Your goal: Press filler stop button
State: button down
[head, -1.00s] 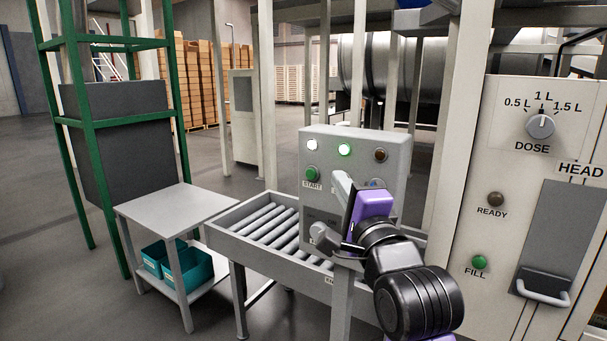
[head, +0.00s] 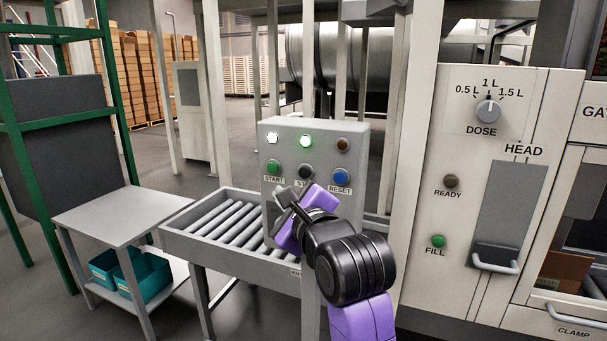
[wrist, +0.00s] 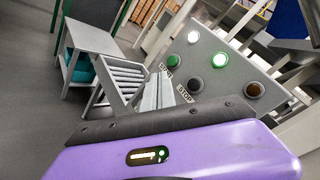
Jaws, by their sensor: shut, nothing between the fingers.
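The grey control box (head: 315,150) stands beyond the roller conveyor. Its black stop button (head: 305,172) sits between the green START button (head: 273,167) and the blue RESET button (head: 341,177). The stop label is partly covered by my gripper (head: 287,196) in the head view. In the wrist view the dark stop button (wrist: 195,84) and its STOP label (wrist: 184,94) show just right of my grey fingertips (wrist: 158,88). My gripper is shut and empty, in front of the box and a little below the button row. I cannot tell whether it touches the panel.
The white lamp (head: 272,139) and green lamp (head: 306,141) are lit; the brown lamp (head: 343,145) is dark. The roller conveyor (head: 240,226) runs below the box. A small table (head: 120,213) stands left, and the HEAD cabinet (head: 440,125) stands right.

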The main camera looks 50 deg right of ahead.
jog(key=shift+w+d, duration=0.5)
jog(key=shift+d, duration=0.85)
jog(key=shift+w+d, duration=0.45)
jog(key=shift+d, duration=0.95)
jog(key=shift+w+d, duration=0.5)
jog(key=shift+d, duration=0.85)
jog(key=shift+d, duration=0.15)
jog(key=shift+w+d, duration=0.15)
jog(key=shift+d, duration=0.1)
jog(key=shift+w+d, duration=0.15)
jog(key=shift+d, duration=0.25)
jog(key=shift+a, duration=0.1)
jog(key=shift+s+a+p, duration=0.3)
jog(key=shift+a+p, duration=0.15)
jog(key=shift+a, duration=0.25)
jog(key=shift+s+a, duration=0.3)
jog(key=shift+a, duration=0.5)
jog(key=shift+s+a, duration=0.25)
jog(key=shift+a, duration=0.5)
jog(key=shift+s+a, duration=0.3)
jog(key=shift+a, duration=0.5)
